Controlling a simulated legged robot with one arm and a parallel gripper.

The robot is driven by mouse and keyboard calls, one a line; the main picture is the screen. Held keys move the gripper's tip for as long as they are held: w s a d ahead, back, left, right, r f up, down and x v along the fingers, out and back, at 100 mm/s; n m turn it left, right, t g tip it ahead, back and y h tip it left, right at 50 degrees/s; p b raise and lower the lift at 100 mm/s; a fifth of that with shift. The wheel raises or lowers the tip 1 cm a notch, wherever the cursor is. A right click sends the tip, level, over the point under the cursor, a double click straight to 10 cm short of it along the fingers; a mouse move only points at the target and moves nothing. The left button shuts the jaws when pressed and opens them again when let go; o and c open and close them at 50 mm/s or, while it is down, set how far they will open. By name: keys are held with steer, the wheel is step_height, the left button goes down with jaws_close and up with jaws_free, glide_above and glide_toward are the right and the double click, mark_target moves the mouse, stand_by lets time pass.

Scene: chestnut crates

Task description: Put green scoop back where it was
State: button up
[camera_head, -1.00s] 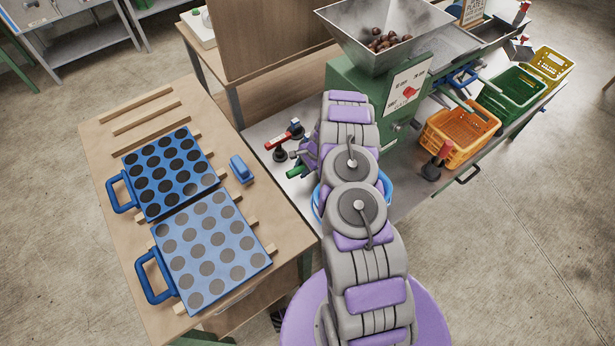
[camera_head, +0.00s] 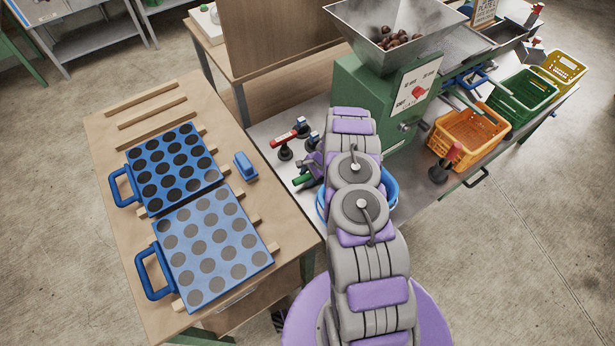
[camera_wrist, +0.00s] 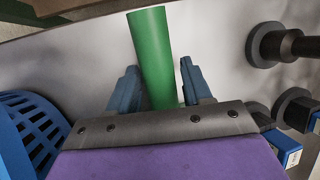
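The green scoop's handle (camera_wrist: 153,50) shows in the wrist view, running up between my gripper's two fingers. My gripper (camera_wrist: 162,78) has its fingers apart on both sides of the handle, with a narrow gap visible on the right. In the head view, the green handle (camera_head: 303,180) shows just left of my arm, low over the metal tabletop. The rest of the scoop is hidden behind the gripper body. My arm also hides most of the gripper in the head view.
A blue basket (camera_head: 391,189) stands beside my arm, and its slotted wall (camera_wrist: 30,125) shows in the wrist view. A red-handled tool (camera_head: 284,138) is near the gripper. The green machine (camera_head: 352,90) is behind it. The wooden table (camera_head: 110,150) with blue trays is left.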

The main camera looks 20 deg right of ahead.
steer(key=shift+o, duration=1)
steer(key=shift+d, duration=0.1)
steer(key=p+v, duration=0.3)
steer(key=v, duration=0.9)
steer(key=a+r+n, duration=0.2)
steer(key=a+r, duration=0.3)
steer(key=r, duration=0.3)
steer(key=a+r+n, duration=0.2)
steer(key=a+r, duration=0.2)
steer(key=r, duration=0.3)
steer(key=s+a+r+n+g, duration=0.1)
steer(key=s+a+r+n, duration=0.15)
steer(key=r, duration=0.25)
steer(key=s+a+r+n, duration=0.1)
steer(key=s+a+r, duration=0.25)
steer(key=r, duration=0.25)
steer(key=s+a+r+n+g, duration=0.1)
steer(key=s+a+r+n, duration=0.15)
steer(key=s+r, duration=0.2)
steer(key=s+a+r+n+g+h, duration=0.1)
steer(key=s+r+n, duration=0.1)
steer(key=s+r, duration=0.4)
steer(key=s+a+r+n+h, duration=0.1)
steer(key=s+r, duration=0.3)
steer(key=s, duration=0.5)
steer(key=s+d+r+n+h, duration=0.2)
steer(key=s, duration=1.4)
steer(key=shift+d+r+n+g, duration=0.15)
steer(key=shift+d+n+g, duration=0.15)
steer(key=shift+n, duration=0.1)
